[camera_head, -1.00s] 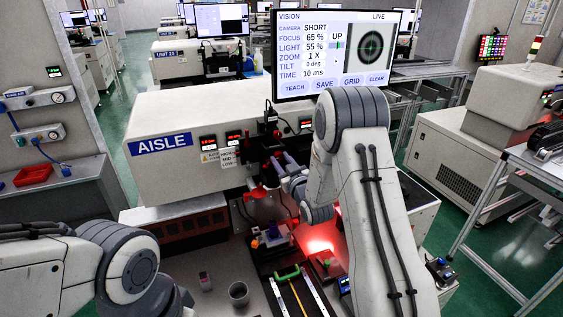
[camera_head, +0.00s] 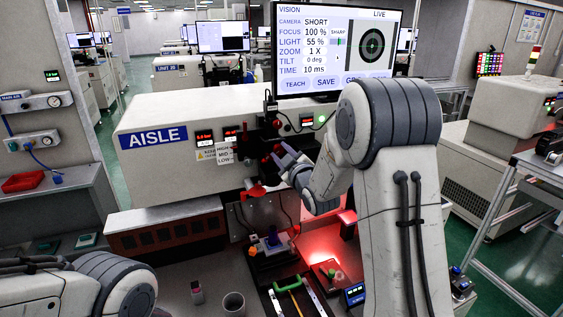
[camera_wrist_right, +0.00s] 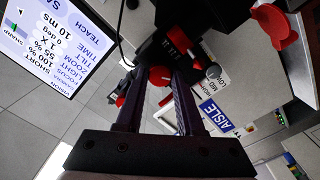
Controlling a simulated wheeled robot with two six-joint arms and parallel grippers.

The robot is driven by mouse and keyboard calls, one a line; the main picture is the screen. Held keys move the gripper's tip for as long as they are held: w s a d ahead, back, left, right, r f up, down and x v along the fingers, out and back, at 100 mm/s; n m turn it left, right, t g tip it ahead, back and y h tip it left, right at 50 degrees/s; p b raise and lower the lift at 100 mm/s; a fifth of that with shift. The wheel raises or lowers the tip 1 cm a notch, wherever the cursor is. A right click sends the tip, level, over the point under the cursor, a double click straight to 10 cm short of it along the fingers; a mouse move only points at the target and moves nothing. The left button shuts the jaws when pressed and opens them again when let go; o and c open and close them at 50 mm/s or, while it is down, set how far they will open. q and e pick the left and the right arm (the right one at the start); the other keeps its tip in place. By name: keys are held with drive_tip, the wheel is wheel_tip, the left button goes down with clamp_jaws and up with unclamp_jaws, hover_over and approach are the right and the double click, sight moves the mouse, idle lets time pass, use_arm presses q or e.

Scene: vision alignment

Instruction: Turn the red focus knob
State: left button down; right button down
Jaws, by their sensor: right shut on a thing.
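The red focus knob (camera_wrist_right: 160,76) sits on the dark camera stack on the machine's front. In the right wrist view it lies between the tips of my two purple fingers. My right gripper (camera_head: 281,156) is shut on it; the wrist view also shows the gripper (camera_wrist_right: 159,86). The fingers partly hide the knob in the head view. The vision screen (camera_head: 307,87) reads FOCUS 100 % and SHARP, with a crisp dark ring target. My left arm is at the lower left of the head view; its gripper is out of view.
The white AISLE machine (camera_head: 180,170) stands behind my right gripper. Other red knobs (camera_head: 277,124) are close by on the stack. Below are a red-lit fixture (camera_head: 325,270), a green handle (camera_head: 288,284) and a grey cup (camera_head: 233,304).

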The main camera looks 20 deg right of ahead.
drive_tip(key=shift+a, duration=0.1)
idle(0.4)
drive_tip(key=c, duration=0.5)
unclamp_jaws()
drive_tip(key=s+b, duration=0.2)
drive_tip(key=s, duration=0.3)
drive_tip(key=s+b, duration=0.2)
drive_tip(key=s, duration=0.3)
drive_tip(key=shift+s+d, duration=0.2)
drive_tip(key=shift+s, duration=0.05)
